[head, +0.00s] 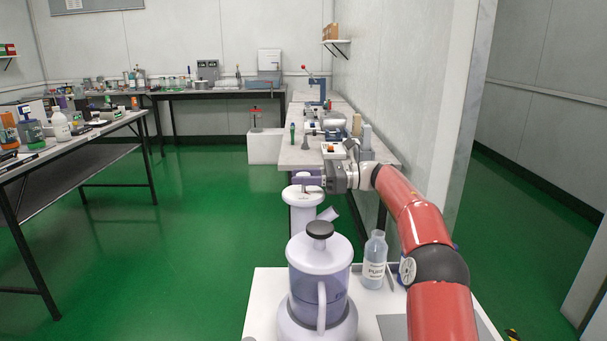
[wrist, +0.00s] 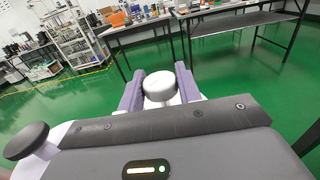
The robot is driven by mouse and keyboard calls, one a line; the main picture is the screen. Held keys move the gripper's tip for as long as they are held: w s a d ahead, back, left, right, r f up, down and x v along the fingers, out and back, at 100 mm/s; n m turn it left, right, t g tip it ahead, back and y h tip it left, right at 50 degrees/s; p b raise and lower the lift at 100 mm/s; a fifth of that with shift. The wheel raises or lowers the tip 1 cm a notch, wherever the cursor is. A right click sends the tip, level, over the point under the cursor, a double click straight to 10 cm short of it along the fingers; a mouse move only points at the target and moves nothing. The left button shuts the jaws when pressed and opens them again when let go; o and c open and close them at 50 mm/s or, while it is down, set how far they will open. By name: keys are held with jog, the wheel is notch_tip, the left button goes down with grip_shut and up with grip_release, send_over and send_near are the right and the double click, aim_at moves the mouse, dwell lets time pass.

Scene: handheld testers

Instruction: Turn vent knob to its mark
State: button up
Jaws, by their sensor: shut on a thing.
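The vent knob is a pale round cap (wrist: 160,86), seen between the two purple fingers of my gripper (wrist: 159,72) in the wrist view. The fingers are shut on its sides. In the head view my gripper (head: 307,182) reaches left over the top of a white post (head: 303,217). A small red patch shows near the post's top, partly covered by the gripper. I cannot make out the mark or the knob's angle to it.
A pale lavender vessel with a dark round knob (head: 320,229) stands nearer on a white top. A labelled bottle (head: 374,262) is right of it. A crowded bench (head: 350,147) runs along the wall behind. Green floor (head: 200,215) is open to the left.

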jog(key=o, duration=0.9)
jog(key=shift+o, duration=0.2)
jog(key=shift+d, duration=0.1)
jog(key=d, duration=0.7)
jog(key=shift+d, duration=0.25)
